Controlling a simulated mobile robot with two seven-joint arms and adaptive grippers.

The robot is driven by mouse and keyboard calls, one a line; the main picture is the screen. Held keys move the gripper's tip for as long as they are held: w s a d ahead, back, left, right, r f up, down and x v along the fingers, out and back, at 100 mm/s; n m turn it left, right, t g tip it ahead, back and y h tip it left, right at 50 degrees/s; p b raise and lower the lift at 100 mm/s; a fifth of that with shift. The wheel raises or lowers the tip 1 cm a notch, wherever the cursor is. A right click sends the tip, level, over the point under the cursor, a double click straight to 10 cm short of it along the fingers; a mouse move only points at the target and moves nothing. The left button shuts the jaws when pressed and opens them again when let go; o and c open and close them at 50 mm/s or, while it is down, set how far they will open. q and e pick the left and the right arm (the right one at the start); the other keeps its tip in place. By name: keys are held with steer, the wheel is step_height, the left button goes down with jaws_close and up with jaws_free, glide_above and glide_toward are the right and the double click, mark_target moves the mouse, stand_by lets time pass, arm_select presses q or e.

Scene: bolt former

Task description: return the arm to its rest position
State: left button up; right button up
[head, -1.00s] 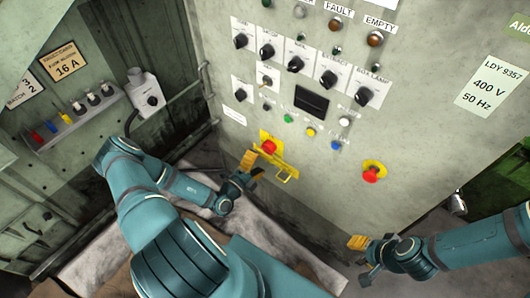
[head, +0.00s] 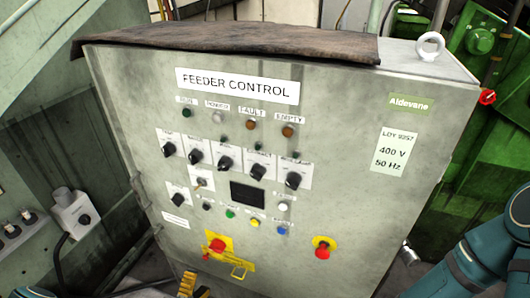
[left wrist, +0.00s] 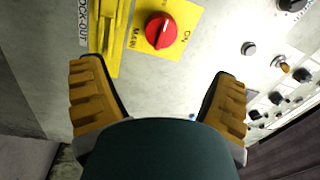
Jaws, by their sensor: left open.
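My left gripper (head: 193,288) shows at the bottom edge of the head view, only its orange finger pads in frame, low in front of the grey feeder control cabinet (head: 350,130). In the left wrist view my left gripper (left wrist: 157,75) is open, with its two orange-padded fingers wide apart and nothing between them. Beyond the fingers is the red main switch (left wrist: 161,31) on its yellow plate; it also shows in the head view (head: 217,246). My right arm (head: 485,255) shows at the lower right of the head view; its gripper is out of frame.
A yellow lock-out bar (head: 239,268) sits by the main switch. A red emergency stop (head: 322,250) is to its right. Black knobs (head: 225,164) and lit buttons fill the panel above. A grey socket box (head: 75,213) with a cable stands at left; green machinery (head: 460,140) at right.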

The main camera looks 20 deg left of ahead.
arm_select(q)
steer(key=s+d+r+m+g+h, duration=0.25)
steer(key=d+m+g+h, duration=0.8)
steer(key=d+m, duration=0.55)
steer(key=s+d+m+g+y, duration=0.1)
steer(key=s+d+m+g, duration=0.4)
steer(key=m, duration=0.5)
steer(key=s+d+m+g+y, duration=0.1)
steer(key=s+d+m+g, duration=0.1)
steer(key=s+m+g, duration=0.55)
steer(key=w+r+m+t+y, duration=0.3)
steer(key=w+m, duration=0.6)
steer(key=m, duration=1.1)
steer(key=shift+w+t+y, duration=0.4)
steer(key=shift+t+y, duration=1)
steer(key=shift+y, duration=0.25)
